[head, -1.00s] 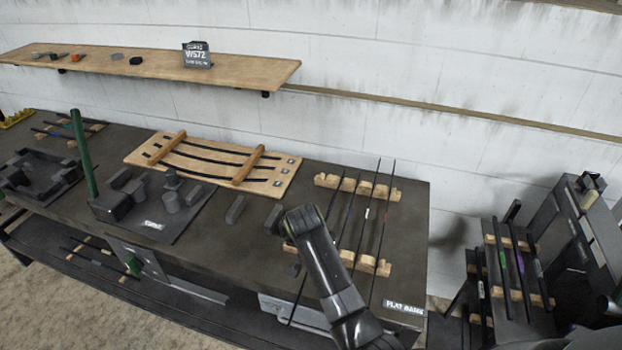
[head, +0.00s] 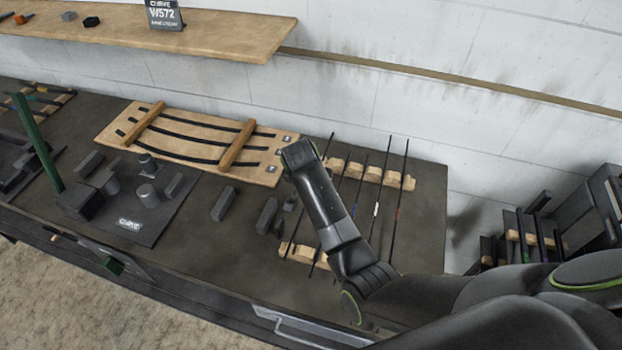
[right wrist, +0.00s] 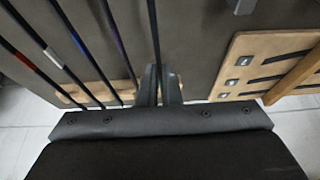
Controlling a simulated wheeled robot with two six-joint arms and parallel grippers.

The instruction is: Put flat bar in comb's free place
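Several thin dark bars lie across two notched wooden supports, the comb, at the right of the bench; the back support (head: 345,170) and front support (head: 303,254) both show. One bar has a red mark (head: 398,214) and one a white mark (head: 376,209). My right gripper (right wrist: 160,88) is close to the comb's left side, pointing down. In the right wrist view its fingers are close together on a plain dark bar (right wrist: 154,35), apart from the marked bars at left. In the head view my arm hides the fingertips. My left gripper is not in view.
A wooden board (head: 190,152) with curved black strips and two crosspieces lies left of the gripper. Dark blocks (head: 266,215) and a fixture plate with a green post (head: 38,140) stand further left. A shelf (head: 230,30) hangs above. Another rack (head: 530,240) stands at right.

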